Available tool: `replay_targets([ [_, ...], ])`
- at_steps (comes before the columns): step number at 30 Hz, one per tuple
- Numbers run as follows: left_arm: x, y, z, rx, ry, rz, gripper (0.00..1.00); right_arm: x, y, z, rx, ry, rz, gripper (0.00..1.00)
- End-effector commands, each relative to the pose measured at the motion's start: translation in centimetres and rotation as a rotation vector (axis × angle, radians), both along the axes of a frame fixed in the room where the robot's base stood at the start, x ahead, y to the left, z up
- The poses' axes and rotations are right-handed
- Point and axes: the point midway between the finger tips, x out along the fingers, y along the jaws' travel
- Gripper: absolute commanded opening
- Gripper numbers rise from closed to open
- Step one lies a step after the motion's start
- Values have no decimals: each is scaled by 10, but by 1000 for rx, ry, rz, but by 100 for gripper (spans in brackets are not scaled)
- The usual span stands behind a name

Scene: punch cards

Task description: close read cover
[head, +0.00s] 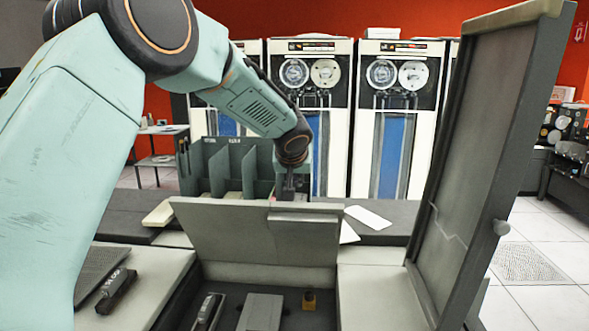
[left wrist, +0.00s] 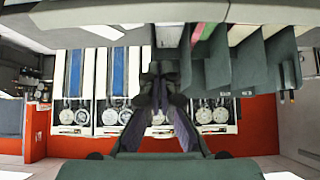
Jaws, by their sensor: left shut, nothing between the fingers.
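A grey flat cover (head: 250,230) stands tilted up at the middle of the card machine, above an open dark bay (head: 235,310). A tall grey cover (head: 475,150) with a knob stands open at the right. I cannot tell by label which is the read cover. My left gripper (head: 289,188) is just behind the top edge of the middle cover, pointing down. Its tips are partly hidden by that cover, and I cannot tell whether they touch it. In the left wrist view the gripper (left wrist: 160,93) has its fingers together and empty. My right gripper is not in view.
A rack with dark green dividers (head: 216,165) stands behind the middle cover, close to my left gripper. White cards (head: 369,217) lie on the dark top at its right. A small black block (head: 117,291) lies at the left. Tape cabinets (head: 397,110) stand behind.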

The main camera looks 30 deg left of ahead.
Motion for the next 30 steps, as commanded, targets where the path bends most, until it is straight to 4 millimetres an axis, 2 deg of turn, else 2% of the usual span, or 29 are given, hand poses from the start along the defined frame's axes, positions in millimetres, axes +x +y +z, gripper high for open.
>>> replay_targets([
  [4, 11, 6, -12, 0, 1, 1, 0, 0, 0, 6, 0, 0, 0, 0],
  [16, -17, -8, -27, 1, 0, -1, 0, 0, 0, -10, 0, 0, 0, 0],
  [30, -21, -10, -28, 0, -1, 0, 0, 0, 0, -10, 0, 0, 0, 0],
])
